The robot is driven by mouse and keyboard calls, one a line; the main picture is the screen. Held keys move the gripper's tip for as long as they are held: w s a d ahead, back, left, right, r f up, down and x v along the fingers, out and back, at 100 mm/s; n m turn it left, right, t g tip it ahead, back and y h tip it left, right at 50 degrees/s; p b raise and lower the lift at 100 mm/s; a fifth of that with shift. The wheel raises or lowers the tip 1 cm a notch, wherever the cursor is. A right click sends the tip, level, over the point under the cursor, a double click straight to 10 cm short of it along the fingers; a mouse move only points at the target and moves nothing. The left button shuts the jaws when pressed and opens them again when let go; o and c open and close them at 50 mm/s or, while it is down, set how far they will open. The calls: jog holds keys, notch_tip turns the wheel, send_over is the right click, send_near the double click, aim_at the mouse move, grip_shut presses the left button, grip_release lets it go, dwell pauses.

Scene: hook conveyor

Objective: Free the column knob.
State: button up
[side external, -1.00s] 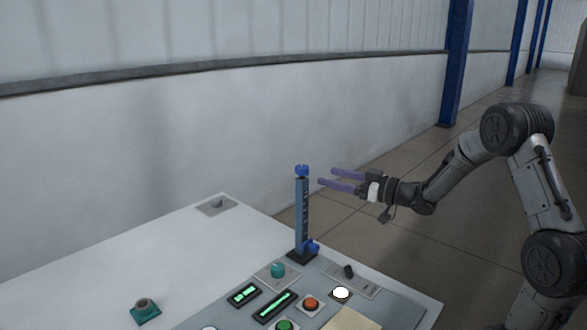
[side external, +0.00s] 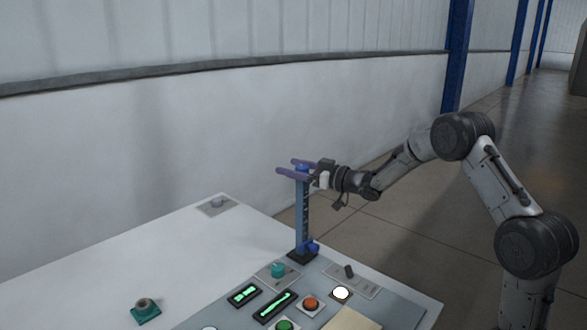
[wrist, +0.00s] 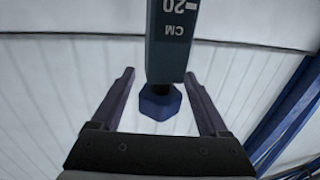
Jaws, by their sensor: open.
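The blue column (side external: 302,215) stands upright on a dark base at the far edge of the control panel. Its blue top knob (side external: 302,167) is between the two purple fingers of my gripper (side external: 286,167). In the wrist view the knob (wrist: 160,102) shows at the end of the column (wrist: 171,45), which bears a scale marked 20 and CM. My gripper is open there (wrist: 160,104), with a gap on each side of the knob. A second blue knob (side external: 312,247) sits low on the column, beside its base.
The panel (side external: 395,305) holds a teal knob (side external: 278,270), a black switch (side external: 349,271), an orange button (side external: 311,303), a white button (side external: 341,292) and green displays. A teal button box (side external: 145,311) stands on the white table (side external: 190,260), whose left part is mostly clear.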

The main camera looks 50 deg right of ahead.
grip_shut()
jog(key=shift+s+a+n+g+y, duration=0.15)
jog(key=shift+n+g+y, duration=0.3)
jog(key=shift+n+y, duration=0.5)
jog(key=shift+a+n+g+y, duration=0.2)
jog(key=shift+n+g+y, duration=0.3)
jog(key=shift+y, duration=0.75)
jog(key=shift+s+a+n+g+y, duration=0.15)
jog(key=shift+n+g+y, duration=0.2)
jog(key=shift+n+y, duration=0.65)
grip_release()
